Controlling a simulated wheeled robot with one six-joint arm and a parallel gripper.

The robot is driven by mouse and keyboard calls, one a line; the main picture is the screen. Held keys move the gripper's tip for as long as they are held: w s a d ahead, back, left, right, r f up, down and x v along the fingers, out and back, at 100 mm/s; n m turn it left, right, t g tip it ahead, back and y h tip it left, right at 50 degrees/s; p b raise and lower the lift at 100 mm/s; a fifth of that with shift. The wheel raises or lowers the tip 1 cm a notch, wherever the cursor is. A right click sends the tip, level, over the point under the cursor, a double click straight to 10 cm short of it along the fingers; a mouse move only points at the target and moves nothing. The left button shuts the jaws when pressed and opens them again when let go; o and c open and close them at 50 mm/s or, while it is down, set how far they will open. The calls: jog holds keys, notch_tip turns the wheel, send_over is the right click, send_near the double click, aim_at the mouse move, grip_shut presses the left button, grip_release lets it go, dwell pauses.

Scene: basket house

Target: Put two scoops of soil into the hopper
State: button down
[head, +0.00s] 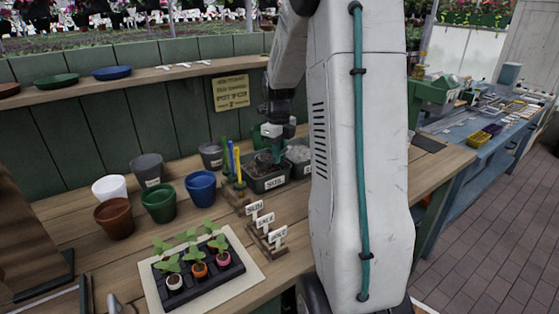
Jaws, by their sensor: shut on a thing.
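My gripper (277,135) is small in the head view, above the bins at the back of the bench. It is shut on the upright teal handle of what looks like a scoop (277,150). The scoop's lower end reaches down into the dark soil bin (268,184), which has a white label on its front. I cannot tell whether the scoop carries soil.
A second bin (299,153) with grey contents sits right of the soil bin. Several coloured pots (158,203), a seedling tray (205,268) and white label signs (266,221) stand in front and left. A holder with upright sticks (238,188) is close to the soil bin.

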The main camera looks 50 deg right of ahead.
jog(key=shift+w+r, duration=0.1)
jog(key=shift+r, duration=4.1)
